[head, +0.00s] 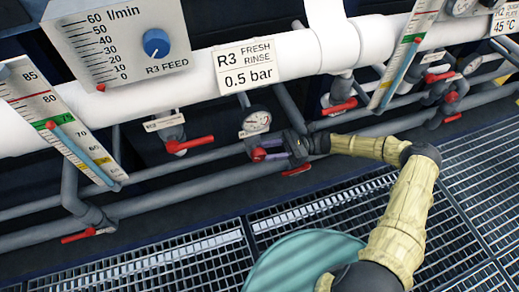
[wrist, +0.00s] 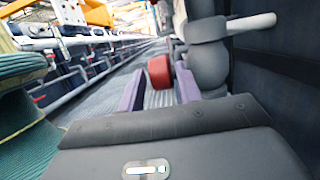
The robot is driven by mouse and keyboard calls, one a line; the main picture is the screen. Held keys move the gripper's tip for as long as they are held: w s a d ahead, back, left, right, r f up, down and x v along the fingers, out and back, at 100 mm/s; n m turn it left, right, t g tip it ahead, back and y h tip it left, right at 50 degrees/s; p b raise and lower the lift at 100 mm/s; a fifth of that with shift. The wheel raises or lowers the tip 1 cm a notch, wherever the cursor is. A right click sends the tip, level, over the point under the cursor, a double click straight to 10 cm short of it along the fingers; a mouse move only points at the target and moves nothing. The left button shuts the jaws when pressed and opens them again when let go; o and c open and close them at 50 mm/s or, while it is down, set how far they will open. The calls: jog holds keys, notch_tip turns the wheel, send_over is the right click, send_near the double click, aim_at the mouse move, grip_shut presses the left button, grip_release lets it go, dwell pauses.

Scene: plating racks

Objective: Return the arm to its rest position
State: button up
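My arm, in yellowish sleeves, reaches from the bottom of the head view to the pipework under the R3 FRESH RINSE sign (head: 247,66). My gripper (head: 264,152) is at the lower pipes, just below a round gauge (head: 256,121), with its purple fingers pointing left. In the wrist view the two purple fingers of my gripper (wrist: 160,88) stand apart. A red valve handle (wrist: 160,72) shows between or just beyond their tips. Contact with it cannot be made out. Most of this handle is hidden in the head view.
Other red valve handles (head: 189,144) line the pipes on both sides. A white pipe (head: 290,55) runs above my gripper. A teal round drum (head: 305,263) stands on the floor grating (head: 200,260) beside my arm.

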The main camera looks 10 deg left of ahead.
jog(key=shift+v, duration=0.9)
jog(key=shift+f, duration=0.1)
